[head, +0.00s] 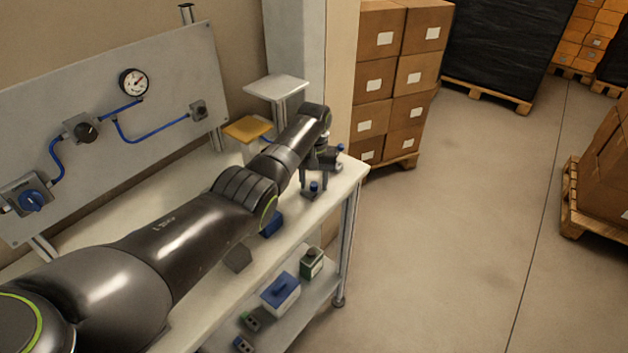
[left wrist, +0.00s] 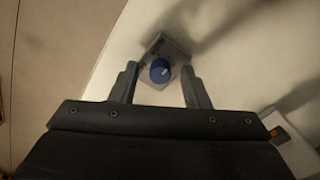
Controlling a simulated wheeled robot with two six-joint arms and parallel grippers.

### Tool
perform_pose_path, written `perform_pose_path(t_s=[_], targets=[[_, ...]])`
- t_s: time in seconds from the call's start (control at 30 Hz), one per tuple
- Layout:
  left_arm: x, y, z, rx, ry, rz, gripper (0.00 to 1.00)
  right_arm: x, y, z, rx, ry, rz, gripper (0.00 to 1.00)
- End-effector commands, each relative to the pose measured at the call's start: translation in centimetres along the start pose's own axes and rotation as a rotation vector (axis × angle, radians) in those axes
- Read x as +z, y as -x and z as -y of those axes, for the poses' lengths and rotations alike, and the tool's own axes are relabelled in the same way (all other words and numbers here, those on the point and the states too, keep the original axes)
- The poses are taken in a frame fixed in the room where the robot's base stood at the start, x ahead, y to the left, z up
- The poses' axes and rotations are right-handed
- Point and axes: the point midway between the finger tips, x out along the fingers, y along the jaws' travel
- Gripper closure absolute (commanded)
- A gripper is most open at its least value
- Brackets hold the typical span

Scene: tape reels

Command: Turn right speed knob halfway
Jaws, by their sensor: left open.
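A blue knob (head: 314,187) on a small grey base stands near the right end of the workbench top. It also shows in the left wrist view (left wrist: 159,71), with a pale pointer mark, on a squarish grey plate (left wrist: 172,48). My left gripper (head: 317,177) is above this knob, pointing down. Its two fingers are apart and empty, with the knob showing between their tips in the wrist view. I cannot tell whether they touch it. Another blue-topped part (head: 340,148) shows just beyond the gripper, partly hidden. My right gripper is not in view.
An upright panel (head: 150,140) at left carries a gauge (head: 133,82), a black knob (head: 87,131) and a blue knob (head: 32,200). White (head: 276,85) and yellow (head: 248,128) raised plates stand behind my arm. Boxes lie on the lower shelf.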

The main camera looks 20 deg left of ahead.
Motion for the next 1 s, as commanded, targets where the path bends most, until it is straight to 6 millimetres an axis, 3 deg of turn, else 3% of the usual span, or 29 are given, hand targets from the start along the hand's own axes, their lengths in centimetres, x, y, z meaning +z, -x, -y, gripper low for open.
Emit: perform_pose_path(t_s=[0.27, 0.6, 1.0], targets=[[-0.01, -0.06, -0.01, 0.000, -0.001, 0.000, 0.59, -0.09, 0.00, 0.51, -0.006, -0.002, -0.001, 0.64], [-0.01, -0.03, -0.01, 0.000, 0.000, 0.000, 1.00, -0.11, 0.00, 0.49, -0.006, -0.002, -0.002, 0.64], [-0.03, 0.08, -0.01, 0.000, -0.084, 0.000, 1.00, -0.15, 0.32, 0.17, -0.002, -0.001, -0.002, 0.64]])
